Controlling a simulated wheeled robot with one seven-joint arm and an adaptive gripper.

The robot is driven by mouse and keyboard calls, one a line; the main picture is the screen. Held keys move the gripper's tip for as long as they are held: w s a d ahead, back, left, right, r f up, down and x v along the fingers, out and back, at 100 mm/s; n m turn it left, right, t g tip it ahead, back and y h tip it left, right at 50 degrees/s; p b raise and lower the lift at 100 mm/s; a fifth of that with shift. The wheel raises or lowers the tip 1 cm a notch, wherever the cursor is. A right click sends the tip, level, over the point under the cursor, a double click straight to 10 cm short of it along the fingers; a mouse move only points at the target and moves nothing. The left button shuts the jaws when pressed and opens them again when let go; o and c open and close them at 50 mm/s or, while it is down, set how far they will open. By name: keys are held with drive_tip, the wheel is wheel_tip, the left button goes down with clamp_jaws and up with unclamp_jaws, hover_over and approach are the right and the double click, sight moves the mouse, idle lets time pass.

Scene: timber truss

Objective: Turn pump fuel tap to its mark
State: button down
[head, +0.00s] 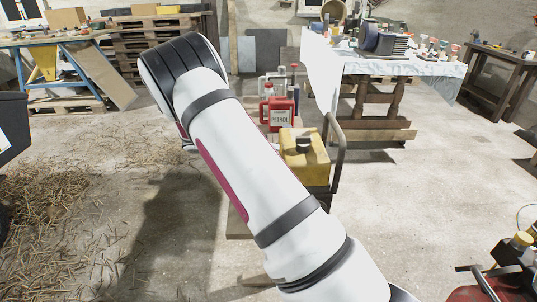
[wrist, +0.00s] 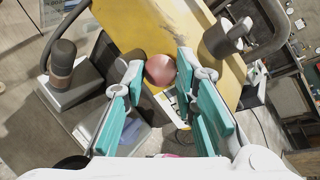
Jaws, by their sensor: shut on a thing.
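The yellow pump tank (head: 308,168) stands right of my arm in the head view, with a dark cap on top. The wrist view shows its yellow side (wrist: 130,22) close up. A round copper-red knob (wrist: 160,70), which looks like the fuel tap, sits at the tank's edge. My gripper (wrist: 159,70) has its teal-padded fingers on either side of this knob and is shut on it. A small white and yellow label lies just below the knob, partly covered by the right finger. I cannot make out the mark. In the head view my arm hides the gripper.
A red petrol can (head: 278,112) stands behind the tank. A dark bent bar (head: 338,150) rises at the tank's right. A cloth-covered table (head: 425,68) with small items is at the back right. Straw lies on the floor at the left; the floor at right is mostly clear.

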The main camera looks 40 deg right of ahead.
drive_tip(key=shift+w+d+r+n+g+y+b, duration=0.2)
drive_tip(key=shift+w+d+n+g+y+b, duration=0.15)
drive_tip(key=shift+w+n+g+y+b, duration=0.3)
drive_tip(key=shift+w+d+r+n+g+y+b, duration=0.25)
drive_tip(key=shift+w+d+n+g+y+b, duration=0.25)
drive_tip(key=shift+n, duration=0.3)
drive_tip(key=shift+w+d+r+n+g+y+b, duration=0.25)
drive_tip(key=shift+w+n+g+y+b, duration=0.25)
drive_tip(key=shift+n+g+b, duration=0.2)
drive_tip(key=c, duration=1.6)
unclamp_jaws()
drive_tip(key=shift+v, duration=5.95)
